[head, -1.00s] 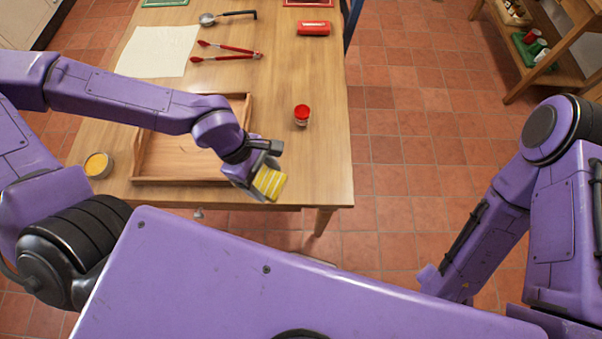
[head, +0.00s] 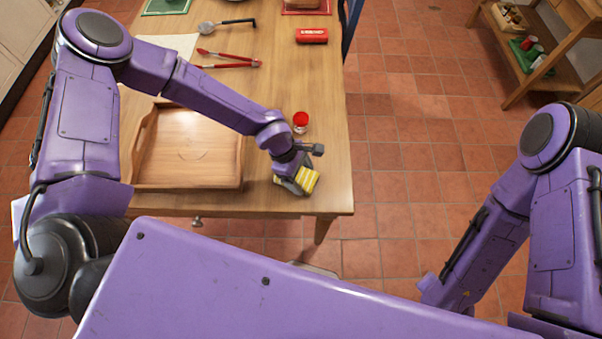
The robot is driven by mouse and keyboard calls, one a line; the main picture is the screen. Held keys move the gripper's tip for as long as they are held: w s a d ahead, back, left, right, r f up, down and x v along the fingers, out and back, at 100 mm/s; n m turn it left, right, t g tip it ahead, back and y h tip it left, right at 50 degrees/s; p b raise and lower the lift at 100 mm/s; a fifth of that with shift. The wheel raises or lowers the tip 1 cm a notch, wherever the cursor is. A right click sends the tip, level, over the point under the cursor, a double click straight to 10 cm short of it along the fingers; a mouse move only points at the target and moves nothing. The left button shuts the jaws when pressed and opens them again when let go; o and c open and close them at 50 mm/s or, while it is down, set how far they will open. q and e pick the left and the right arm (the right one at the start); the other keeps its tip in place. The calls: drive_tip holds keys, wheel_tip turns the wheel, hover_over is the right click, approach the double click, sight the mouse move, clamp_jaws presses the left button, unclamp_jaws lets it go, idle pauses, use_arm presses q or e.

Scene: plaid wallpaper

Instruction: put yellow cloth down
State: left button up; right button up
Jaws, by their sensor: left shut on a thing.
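The yellow cloth (head: 308,181), with pale stripes, is at the right front part of the wooden table (head: 270,200). My left gripper (head: 301,178) is shut on the cloth, reaching in from the left over the tray. The cloth is close to the tabletop near its right edge; I cannot tell whether it touches the wood. Part of the cloth is hidden by the gripper. My right arm (head: 500,210) hangs at the right, off the table, and its gripper is out of view.
A wooden tray (head: 190,183) lies left of the cloth. A red-lidded jar (head: 301,120) stands just behind my gripper. A shelf (head: 520,75) stands at the far right.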

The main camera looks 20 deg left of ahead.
use_arm(q)
drive_tip(key=o, duration=1.1)
drive_tip(key=shift+r, duration=0.1)
drive_tip(key=v, duration=1.2)
